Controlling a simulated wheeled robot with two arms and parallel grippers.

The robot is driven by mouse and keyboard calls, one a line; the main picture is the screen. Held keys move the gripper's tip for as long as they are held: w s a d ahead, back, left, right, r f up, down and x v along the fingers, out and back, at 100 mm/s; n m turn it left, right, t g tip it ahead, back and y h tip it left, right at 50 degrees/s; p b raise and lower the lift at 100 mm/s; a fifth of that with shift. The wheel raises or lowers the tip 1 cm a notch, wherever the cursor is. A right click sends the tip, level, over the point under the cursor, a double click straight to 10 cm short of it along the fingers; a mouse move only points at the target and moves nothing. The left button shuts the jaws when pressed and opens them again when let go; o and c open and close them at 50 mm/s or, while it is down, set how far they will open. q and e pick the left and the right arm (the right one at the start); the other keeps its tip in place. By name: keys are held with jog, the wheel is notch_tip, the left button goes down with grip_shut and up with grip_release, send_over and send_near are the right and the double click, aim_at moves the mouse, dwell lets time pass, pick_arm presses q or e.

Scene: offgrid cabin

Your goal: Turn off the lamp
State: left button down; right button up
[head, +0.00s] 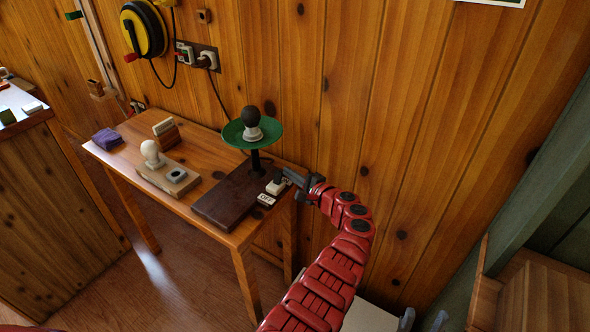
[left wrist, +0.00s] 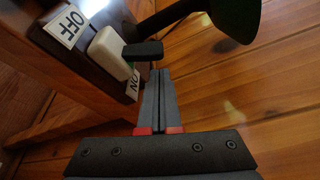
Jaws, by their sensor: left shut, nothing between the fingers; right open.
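The lamp (head: 252,133) has a green disc shade and a dark bulb, on a dark wooden base (head: 228,203) on the table. No glow shows on the bulb. A white switch (head: 275,187) sits at the base's right end, with an OFF label (head: 265,199) nearer the front. The left wrist view shows the switch (left wrist: 112,50) with a dark bar sticking out, between OFF and ON labels. My left gripper (head: 287,177) is shut and empty; its fingertips (left wrist: 157,72) are beside the ON end, contact unclear. My right gripper (head: 423,322) is open at the bottom edge, mostly cut off.
On the table (head: 215,230) are a wooden block with a white knob (head: 151,153), a small stand (head: 166,132) and a purple cloth (head: 107,139). A cable runs up to a wall socket (head: 207,59). A yellow reel (head: 144,30) hangs on the wall.

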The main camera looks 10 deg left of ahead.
aim_at(275, 174)
pick_arm(q)
jog(key=shift+s+a+r+p, duration=0.2)
jog(key=shift+s+p, duration=0.15)
jog(key=shift+s, duration=0.05)
jog(key=shift+s+a+r+p, duration=0.15)
jog(key=shift+s+p, duration=0.2)
jog(key=shift+s+n+b, duration=0.15)
jog(key=shift+n+b, duration=0.25)
jog(key=shift+b, duration=0.1)
jog(key=shift+s+a+f+n+t+b, duration=0.15)
jog(key=shift+n+t+b, duration=0.15)
jog(key=shift+n+b, duration=0.35)
jog(key=n+b, duration=0.1)
jog(key=b, duration=0.3)
jog(key=s+n+y+b, duration=0.1)
jog(key=n+b, duration=0.1)
jog(key=b, duration=0.2)
jog(key=s+n+t+b, duration=0.1)
jog(key=n+b, duration=0.1)
jog(key=b, duration=0.2)
jog(key=shift+a+y, duration=0.4)
jog(key=shift+r+p, duration=0.55)
jog(key=shift+r, duration=0.1)
jog(key=v, duration=1.2)
jog(key=shift+f, duration=0.2)
